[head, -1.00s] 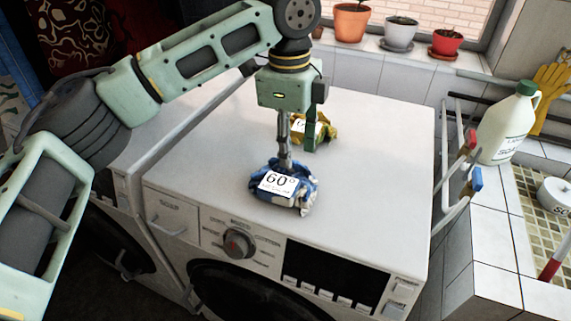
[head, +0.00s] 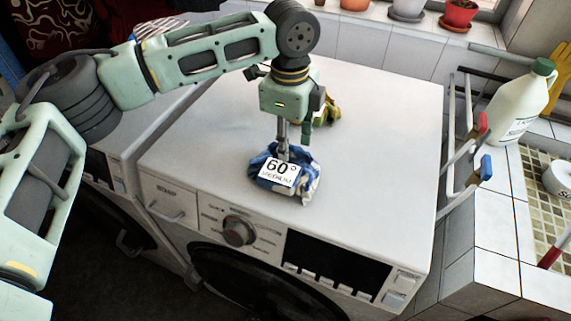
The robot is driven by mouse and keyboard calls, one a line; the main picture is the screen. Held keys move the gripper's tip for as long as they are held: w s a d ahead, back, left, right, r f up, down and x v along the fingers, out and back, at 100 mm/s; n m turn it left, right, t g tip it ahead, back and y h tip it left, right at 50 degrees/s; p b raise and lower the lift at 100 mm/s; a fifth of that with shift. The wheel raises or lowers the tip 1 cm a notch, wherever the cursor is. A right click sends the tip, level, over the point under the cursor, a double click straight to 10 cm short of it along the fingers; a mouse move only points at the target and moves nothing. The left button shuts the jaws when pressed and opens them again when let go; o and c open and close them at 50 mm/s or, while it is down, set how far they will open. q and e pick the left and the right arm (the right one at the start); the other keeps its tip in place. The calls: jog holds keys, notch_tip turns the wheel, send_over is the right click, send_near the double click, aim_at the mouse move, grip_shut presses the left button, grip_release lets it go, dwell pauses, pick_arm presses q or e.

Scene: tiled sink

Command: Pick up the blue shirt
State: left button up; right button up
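The blue and white patterned shirt (head: 305,184) lies crumpled on top of the white washing machine, near its front edge. A white "60°" label shows over it. My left gripper (head: 295,152) points down at the shirt's back edge. Its two fingers are apart, one meeting the shirt's outline behind the label and the other further right and behind. The shirt and label hide the near fingertip, so I cannot tell whether it touches the cloth. My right gripper is not in view.
A yellow crumpled cloth (head: 330,112) lies behind the gripper, partly hidden. The washing machine top (head: 385,150) is clear to the right. A drying rack (head: 462,150) stands at its right side, with a white jug (head: 515,105) beyond. Flower pots (head: 408,9) line the back ledge.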

pick_arm(q)
jog(key=c, duration=0.3)
grip_shut()
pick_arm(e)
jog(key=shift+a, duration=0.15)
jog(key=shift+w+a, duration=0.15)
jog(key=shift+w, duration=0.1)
